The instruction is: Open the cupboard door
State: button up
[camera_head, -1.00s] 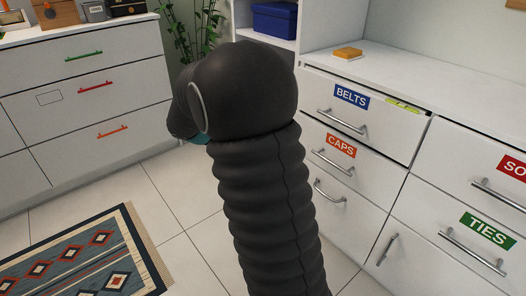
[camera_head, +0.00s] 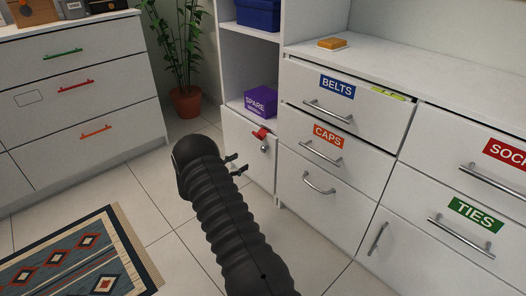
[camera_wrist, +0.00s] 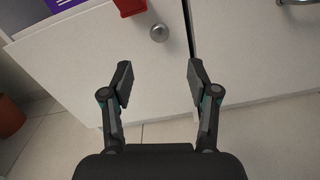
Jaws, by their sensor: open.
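The cupboard door (camera_head: 246,150) is a small white panel below the open shelves, and it looks shut. It has a round metal knob (camera_head: 264,149) near its upper right, with a red thing (camera_head: 261,132) just above the knob. In the wrist view the door (camera_wrist: 85,60) fills the left and middle, with the knob (camera_wrist: 159,33) and the red thing (camera_wrist: 130,6) at the top. My gripper (camera_head: 237,164) is open and empty in front of the door, below the knob and apart from it. Its two fingers (camera_wrist: 158,82) are spread wide in the wrist view.
Right of the door stand white drawers, with the BELTS drawer (camera_head: 340,98) slightly open. A purple SPARE box (camera_head: 261,101) sits on the shelf above the door. A potted plant (camera_head: 186,102) stands at the left, and tiled floor (camera_head: 150,205) lies clear between.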

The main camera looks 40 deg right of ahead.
aim_at(262, 150)
jog(key=d, duration=0.9)
jog(key=w+d, duration=0.1)
jog(key=d, duration=0.3)
jog(key=shift+d+f, duration=0.1)
jog(key=shift+d, duration=0.25)
grip_shut()
